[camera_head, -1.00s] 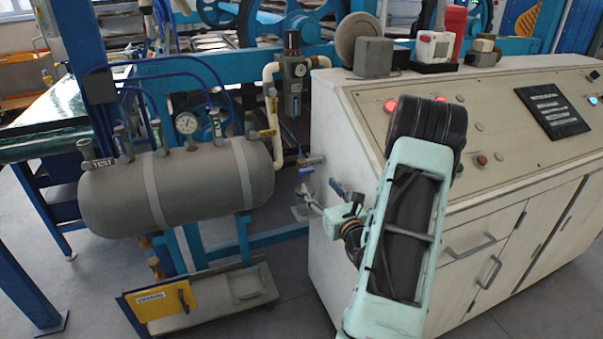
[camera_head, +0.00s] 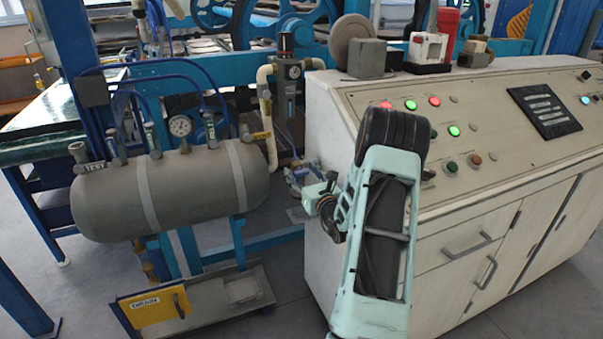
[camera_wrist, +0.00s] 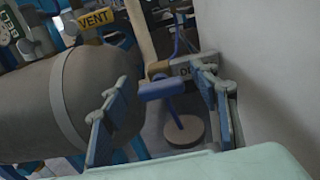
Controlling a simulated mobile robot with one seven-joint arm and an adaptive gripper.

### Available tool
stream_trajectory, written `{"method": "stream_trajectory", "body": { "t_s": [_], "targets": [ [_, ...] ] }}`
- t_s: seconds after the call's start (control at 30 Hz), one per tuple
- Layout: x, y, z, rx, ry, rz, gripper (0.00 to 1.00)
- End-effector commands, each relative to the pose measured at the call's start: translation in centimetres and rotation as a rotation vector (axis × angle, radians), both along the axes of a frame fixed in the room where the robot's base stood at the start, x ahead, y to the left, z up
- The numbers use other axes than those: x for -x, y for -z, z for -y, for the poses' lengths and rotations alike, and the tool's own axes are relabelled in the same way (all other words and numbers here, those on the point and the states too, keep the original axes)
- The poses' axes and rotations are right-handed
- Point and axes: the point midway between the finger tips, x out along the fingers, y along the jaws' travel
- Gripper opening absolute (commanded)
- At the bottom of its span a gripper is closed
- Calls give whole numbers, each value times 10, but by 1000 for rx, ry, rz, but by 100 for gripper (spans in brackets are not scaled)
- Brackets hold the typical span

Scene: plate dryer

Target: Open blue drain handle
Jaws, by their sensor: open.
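In the wrist view, the blue drain handle (camera_wrist: 160,90) is a short, roughly horizontal bar beside a grey tag (camera_wrist: 192,69) with partly hidden lettering starting with D. The open fingers of my gripper (camera_wrist: 165,105) stand on either side of the handle's line, the left finger lower and nearer, the right finger in front of the tag. The handle shows between them, and no contact is visible. In the head view, my gripper (camera_head: 303,183) is at the left side of the beige console, below the pipework; the handle there is too small and covered to make out clearly.
The grey tank (camera_head: 190,190) stands to the left, with a VENT tag (camera_wrist: 95,18) in the wrist view. The beige console (camera_head: 325,120) wall is close on the right. A gauge unit (camera_head: 288,80) hangs above.

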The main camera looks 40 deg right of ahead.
Motion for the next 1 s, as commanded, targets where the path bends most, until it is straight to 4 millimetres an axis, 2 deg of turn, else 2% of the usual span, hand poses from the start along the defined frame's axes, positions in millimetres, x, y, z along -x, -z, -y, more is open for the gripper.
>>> {"method": "stream_trajectory", "body": {
  "t_s": [0.03, 0.43, 0.77, 1.0],
  "targets": [
    [0, 0, 0, 0, 0, 0, 55],
    [0, 0, 0, 0, 0, 0, 13],
    [0, 1, -1, 55, -2, -12, 13],
    [-1, 4, -2, 206, -2, -49, 12]
  ]
}}
